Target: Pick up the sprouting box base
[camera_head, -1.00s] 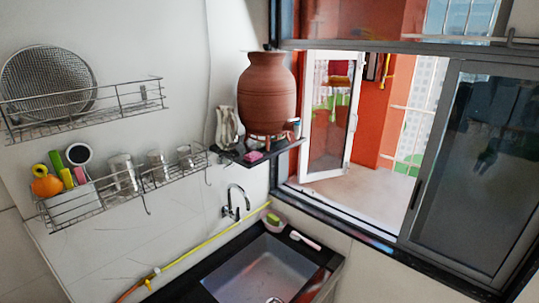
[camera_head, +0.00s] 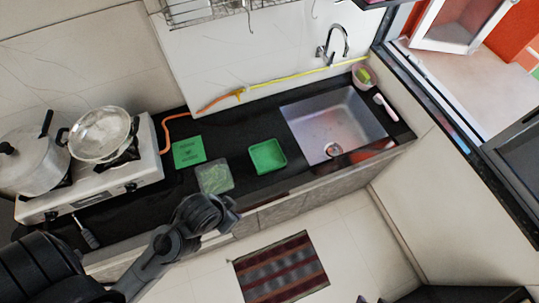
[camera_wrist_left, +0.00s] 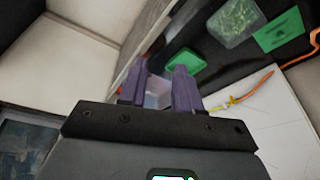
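A green square tray (camera_head: 268,157) with raised sides sits on the black counter left of the sink. Left of it is a clear box (camera_head: 214,177) with green sprouts, and behind that a flat green lid-like piece (camera_head: 188,151) with dark print. I cannot tell for certain which piece is called the base. My left gripper (camera_head: 222,212) is near the counter's front edge, in front of the clear box. In the left wrist view its fingers (camera_wrist_left: 158,82) are apart with nothing held; the tray (camera_wrist_left: 186,59) shows beyond them. My right gripper is not in view.
A stove with a pot (camera_head: 32,165) and a pan (camera_head: 100,134) stands at the left. The sink (camera_head: 335,125) with its tap (camera_head: 330,45) is at the right. An orange and yellow hose (camera_head: 240,94) runs along the wall. A striped mat (camera_head: 280,268) lies on the floor.

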